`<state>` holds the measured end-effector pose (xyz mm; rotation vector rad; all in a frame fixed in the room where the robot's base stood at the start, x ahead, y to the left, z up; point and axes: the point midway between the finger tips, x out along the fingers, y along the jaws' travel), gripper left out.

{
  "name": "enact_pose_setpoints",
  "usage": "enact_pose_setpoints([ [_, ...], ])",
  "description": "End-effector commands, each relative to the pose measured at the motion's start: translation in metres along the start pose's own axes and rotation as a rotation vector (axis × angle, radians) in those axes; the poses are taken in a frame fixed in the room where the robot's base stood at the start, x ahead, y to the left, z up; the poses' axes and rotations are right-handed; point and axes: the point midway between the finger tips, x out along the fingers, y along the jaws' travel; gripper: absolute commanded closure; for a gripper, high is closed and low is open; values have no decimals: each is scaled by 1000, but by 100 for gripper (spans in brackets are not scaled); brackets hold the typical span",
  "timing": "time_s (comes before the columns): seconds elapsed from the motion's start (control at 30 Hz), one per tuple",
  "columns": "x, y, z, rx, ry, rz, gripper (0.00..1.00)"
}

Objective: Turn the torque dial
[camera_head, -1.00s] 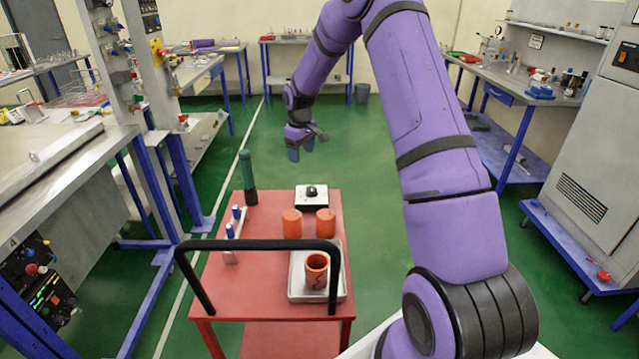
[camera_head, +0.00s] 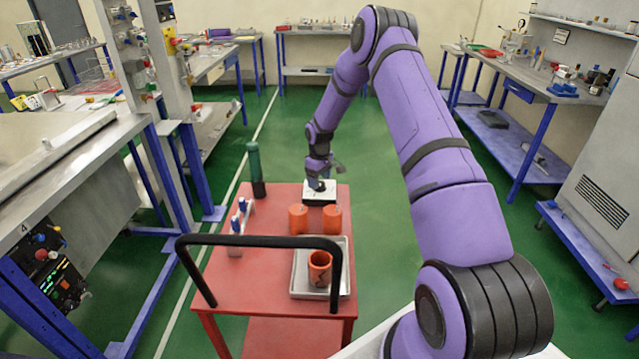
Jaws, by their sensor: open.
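The torque dial's white base (camera_head: 311,199) sits at the far end of the red cart. It is a small box with dark sides. The jaws are open. I cannot tell whether the fingers touch the knob.
On the red cart (camera_head: 225,282) stand two orange cylinders (camera_head: 298,219) (camera_head: 332,218) just in front of the dial. A tray (camera_head: 344,268) holds an orange cup (camera_head: 320,268). A green bottle (camera_head: 255,168) and blue-capped tubes (camera_head: 238,222) stand at left. A black handle (camera_head: 262,240) crosses the near end.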

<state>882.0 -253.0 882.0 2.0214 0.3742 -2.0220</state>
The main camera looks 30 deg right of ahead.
Motion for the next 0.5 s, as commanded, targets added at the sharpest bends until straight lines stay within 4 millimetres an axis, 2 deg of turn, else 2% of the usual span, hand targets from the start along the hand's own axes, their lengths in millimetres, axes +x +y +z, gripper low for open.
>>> enact_pose_setpoints([
  [0.2, 16, 0, 0, 0, 0, -1, 33],
  [0.5, 18, 0, 0, 0, 1, 0, 33],
])
